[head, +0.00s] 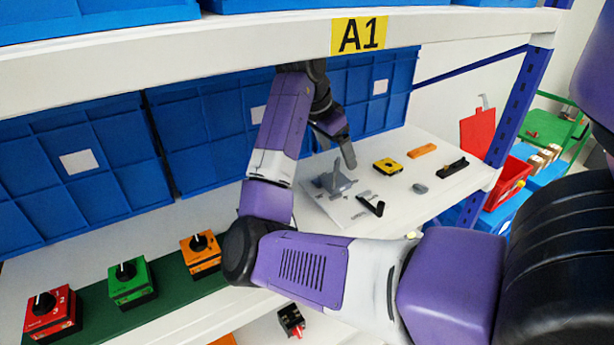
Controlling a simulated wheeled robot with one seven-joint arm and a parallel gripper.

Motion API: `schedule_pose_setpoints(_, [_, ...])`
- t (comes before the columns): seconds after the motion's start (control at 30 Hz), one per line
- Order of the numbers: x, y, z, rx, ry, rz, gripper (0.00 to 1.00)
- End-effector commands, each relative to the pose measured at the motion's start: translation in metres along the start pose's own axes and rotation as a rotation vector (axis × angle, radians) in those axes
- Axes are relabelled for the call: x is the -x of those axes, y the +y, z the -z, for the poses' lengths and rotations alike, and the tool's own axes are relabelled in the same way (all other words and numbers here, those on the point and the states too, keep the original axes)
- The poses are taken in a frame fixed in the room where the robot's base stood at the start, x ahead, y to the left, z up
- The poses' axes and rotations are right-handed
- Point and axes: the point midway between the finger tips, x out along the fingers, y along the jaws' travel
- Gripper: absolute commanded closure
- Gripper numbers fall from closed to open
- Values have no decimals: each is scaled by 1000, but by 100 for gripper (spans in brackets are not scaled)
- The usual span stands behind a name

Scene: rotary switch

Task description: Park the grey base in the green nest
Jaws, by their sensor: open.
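A grey piece (333,181) with a raised upright part stands on a pale board on the white shelf, below my gripper; it may be the grey base. A smaller grey lump (420,188) lies further right. My gripper (344,150) hangs above and slightly right of the raised grey piece, fingers pointing down. It is open, and I see nothing held in it. One finger shows clearly; the other is partly hidden. I cannot make out a nest clearly; a dark green strip (90,324) lies on the shelf at the lower left.
Red (52,314), green (132,284) and orange (201,255) switch boxes stand along the green strip. A yellow block (388,166), an orange bar (422,150) and black parts (453,168) lie at the right. Blue bins (205,130) close off the back; the upper shelf (250,38) hangs overhead.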

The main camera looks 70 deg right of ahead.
Motion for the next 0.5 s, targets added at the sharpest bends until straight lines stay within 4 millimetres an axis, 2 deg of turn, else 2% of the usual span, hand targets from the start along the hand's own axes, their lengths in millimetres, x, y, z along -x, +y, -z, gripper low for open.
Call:
schedule_pose_setpoints(0.17, [-7, 4, -4, -19, -35, -23, 16])
schedule_pose_setpoints(0.5, [-45, 4, -7, -16, -32, -22, 16])
